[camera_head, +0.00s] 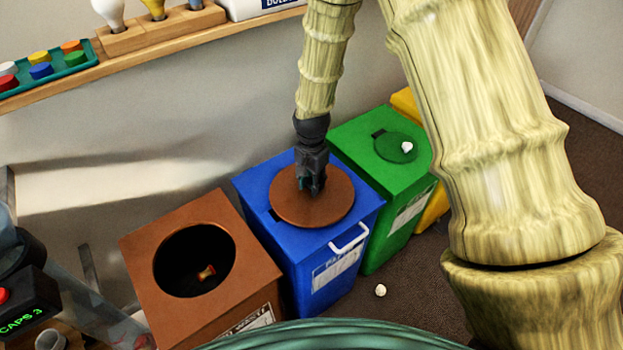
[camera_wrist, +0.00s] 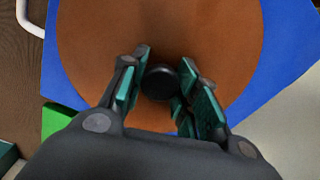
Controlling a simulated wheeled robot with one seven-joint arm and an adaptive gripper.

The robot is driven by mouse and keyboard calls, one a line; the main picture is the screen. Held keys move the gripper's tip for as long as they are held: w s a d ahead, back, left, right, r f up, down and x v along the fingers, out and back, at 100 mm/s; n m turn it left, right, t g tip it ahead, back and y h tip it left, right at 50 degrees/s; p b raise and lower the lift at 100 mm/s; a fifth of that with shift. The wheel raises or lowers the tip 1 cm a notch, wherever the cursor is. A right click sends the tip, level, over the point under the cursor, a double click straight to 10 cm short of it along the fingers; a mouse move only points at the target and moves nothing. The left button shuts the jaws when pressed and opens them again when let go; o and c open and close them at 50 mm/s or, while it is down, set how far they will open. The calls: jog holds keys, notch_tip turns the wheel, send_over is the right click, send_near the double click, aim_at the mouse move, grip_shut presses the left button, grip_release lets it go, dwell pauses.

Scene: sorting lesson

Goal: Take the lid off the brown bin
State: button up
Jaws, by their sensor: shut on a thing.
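The brown bin (camera_head: 257,272) stands at the lower left with its round opening uncovered. A small red and yellowish thing (camera_head: 206,272) shows inside it. The round brown lid (camera_head: 335,205) is over the top of the blue bin (camera_head: 306,272). I cannot tell whether the lid rests there or hangs just above it. My gripper (camera_head: 312,188) points down at the lid's middle. In the wrist view its teal-padded fingers (camera_wrist: 163,75) are shut on the lid's black knob (camera_wrist: 159,84). The lid (camera_wrist: 100,50) fills much of that view, with blue bin (camera_wrist: 285,45) around it.
A green bin (camera_head: 350,135) with a small white crumpled thing on its lid stands behind the blue bin, and a yellow bin (camera_head: 405,102) is beyond. Another white scrap (camera_head: 380,290) lies on the floor. A shelf (camera_head: 60,84) holding a teal tray runs along the wall.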

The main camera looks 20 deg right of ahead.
jog(key=shift+s+r, duration=0.1)
dwell(0.3)
jog(key=o, duration=1.7)
jog(key=shift+c, duration=0.2)
jog(key=shift+r+p, duration=2.9)
jog(key=shift+r, duration=0.55)
